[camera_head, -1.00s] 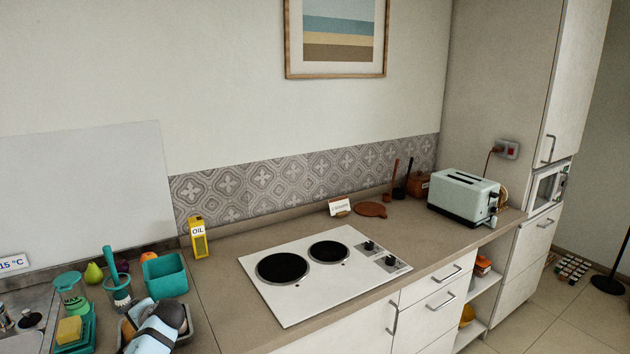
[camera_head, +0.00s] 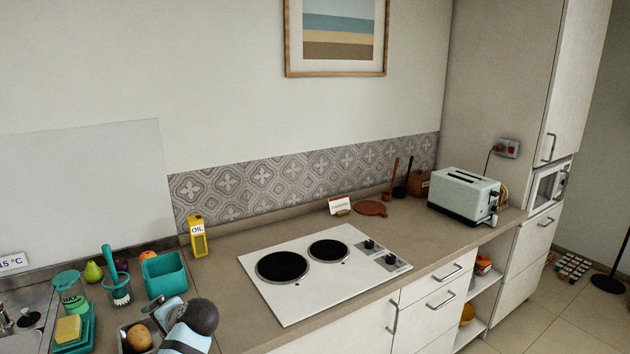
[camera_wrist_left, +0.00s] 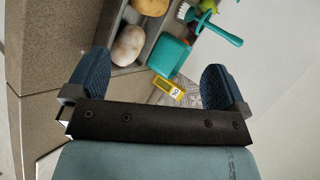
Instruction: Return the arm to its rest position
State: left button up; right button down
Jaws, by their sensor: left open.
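My left arm (camera_head: 188,330) shows at the bottom of the head view, light blue with a dark rounded part, in front of the counter edge by a grey tray. My left gripper (camera_wrist_left: 152,80) shows in the left wrist view with its two blue fingers wide apart and nothing between them. My right gripper is not in view.
The grey tray holds a brown potato (camera_head: 138,338). A teal bin (camera_head: 164,276), a yellow oil box (camera_head: 197,237) and a sponge (camera_head: 68,329) stand nearby. The white hob (camera_head: 320,272) is clear; a toaster (camera_head: 463,195) stands at right.

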pick_arm(q)
jog(key=s+d+f+m+t+h+p, duration=0.1)
jog(key=s+d+f+t+h+p, duration=0.1)
jog(key=s+d+f+h, duration=0.35)
jog(key=s+d+f+t+h+p, duration=0.1)
jog(key=s+d+f+h, duration=0.1)
jog(key=s+f, duration=0.7)
jog(key=s+d+n+t+h+p, duration=0.1)
jog(key=s+d+h, duration=0.1)
jog(key=s, duration=0.7)
jog(key=s+d+n+t+h+p, duration=0.1)
jog(key=s+d+n+h+p, duration=0.1)
jog(key=s, duration=0.7)
jog(key=shift+s+d+f+h, duration=0.15)
jog(key=shift+d+h, duration=0.5)
jog(key=shift+d, duration=0.3)
